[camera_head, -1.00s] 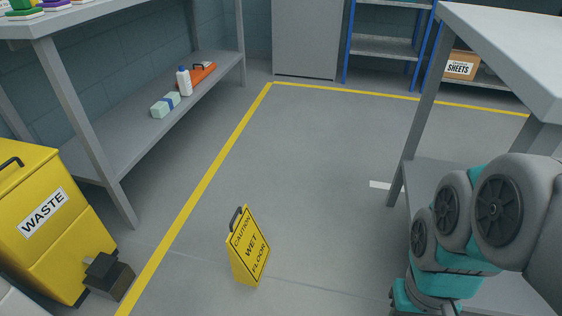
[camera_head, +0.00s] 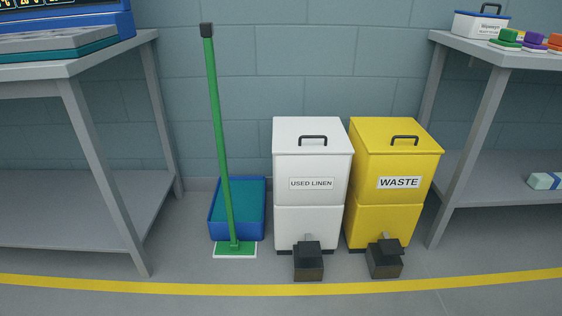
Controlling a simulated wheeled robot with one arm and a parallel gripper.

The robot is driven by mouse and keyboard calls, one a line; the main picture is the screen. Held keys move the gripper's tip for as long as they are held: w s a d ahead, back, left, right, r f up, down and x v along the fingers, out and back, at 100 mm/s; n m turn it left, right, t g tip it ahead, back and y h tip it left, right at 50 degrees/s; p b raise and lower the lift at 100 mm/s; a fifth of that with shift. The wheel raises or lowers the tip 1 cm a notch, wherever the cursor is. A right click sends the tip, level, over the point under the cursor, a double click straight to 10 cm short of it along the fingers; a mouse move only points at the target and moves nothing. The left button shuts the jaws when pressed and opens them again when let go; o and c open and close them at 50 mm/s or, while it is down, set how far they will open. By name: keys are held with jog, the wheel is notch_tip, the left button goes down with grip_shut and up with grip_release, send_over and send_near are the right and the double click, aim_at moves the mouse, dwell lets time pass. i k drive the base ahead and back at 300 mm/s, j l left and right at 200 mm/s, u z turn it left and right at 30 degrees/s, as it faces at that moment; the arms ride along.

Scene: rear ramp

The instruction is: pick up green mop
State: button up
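The green mop (camera_head: 218,130) stands nearly upright, leaning slightly left, in front of the block wall. Its long green handle has a dark cap at the top. Its flat green head (camera_head: 235,248) rests on a white-edged patch on the floor. A blue tray with a teal inside (camera_head: 256,206) stands behind the handle, against the wall. The handle hides part of the tray. My gripper is not in view.
A white USED LINEN bin (camera_head: 312,165) and a yellow WASTE bin (camera_head: 394,165), with dark pedals in front, stand right of the mop. Grey tables stand left (camera_head: 80,68) and right (camera_head: 520,58). A yellow line (camera_head: 250,290) crosses the floor.

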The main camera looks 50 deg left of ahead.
aim_at(234, 248)
jog(key=u, duration=2.35)
jog(key=j+z, duration=0.1)
jog(key=z, duration=0.55)
jog(key=i+j+z, duration=0.15)
jog(key=j+z, duration=0.2)
jog(key=j, duration=0.3)
jog(key=i+j+z, duration=0.1)
jog(key=j+z, duration=0.25)
jog(key=j, duration=0.35)
jog(key=j+z, duration=0.35)
jog(key=j, duration=1.45)
jog(key=k+j+z, duration=0.1)
jog(key=j, duration=1)
